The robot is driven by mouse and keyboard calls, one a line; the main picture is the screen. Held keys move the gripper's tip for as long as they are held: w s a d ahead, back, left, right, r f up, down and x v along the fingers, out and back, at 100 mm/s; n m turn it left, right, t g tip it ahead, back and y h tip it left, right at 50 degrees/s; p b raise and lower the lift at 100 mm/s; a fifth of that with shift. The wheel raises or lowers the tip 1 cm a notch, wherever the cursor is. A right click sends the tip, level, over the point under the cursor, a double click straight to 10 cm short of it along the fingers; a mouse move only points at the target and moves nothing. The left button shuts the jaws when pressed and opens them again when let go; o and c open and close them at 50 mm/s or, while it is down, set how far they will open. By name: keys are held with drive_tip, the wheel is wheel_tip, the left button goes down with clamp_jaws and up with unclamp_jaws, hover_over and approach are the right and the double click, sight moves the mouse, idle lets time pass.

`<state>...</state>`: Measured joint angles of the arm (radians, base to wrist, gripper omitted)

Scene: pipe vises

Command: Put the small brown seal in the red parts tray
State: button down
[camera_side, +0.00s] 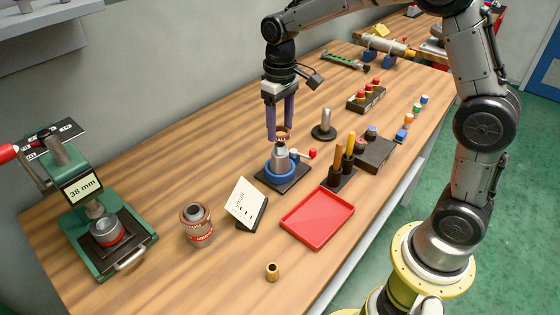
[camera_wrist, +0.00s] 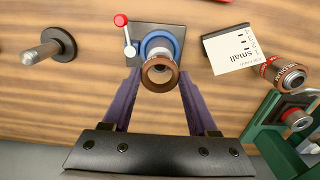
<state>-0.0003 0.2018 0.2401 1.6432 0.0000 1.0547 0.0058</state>
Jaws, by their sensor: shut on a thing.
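The small brown seal (camera_side: 283,132) is a ring held between the two purple fingers of my gripper (camera_side: 281,136). In the wrist view the brown seal (camera_wrist: 160,84) sits between the fingertips (camera_wrist: 160,75), and through its hole a grey post shows. In the side view the seal is over the top of the grey post (camera_side: 281,158) on a blue-ringed vise with a dark base; I cannot tell whether it clears the post. The red parts tray (camera_side: 318,217) lies empty, to the right and nearer the camera.
A "small" card (camera_side: 245,202) stands left of the tray, near a brown-and-grey stack (camera_side: 196,224). A peg (camera_side: 325,125) stands behind. A red-knobbed lever (camera_side: 311,153) projects from the vise.

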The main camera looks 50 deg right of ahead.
drive_tip(key=shift+r, duration=0.35)
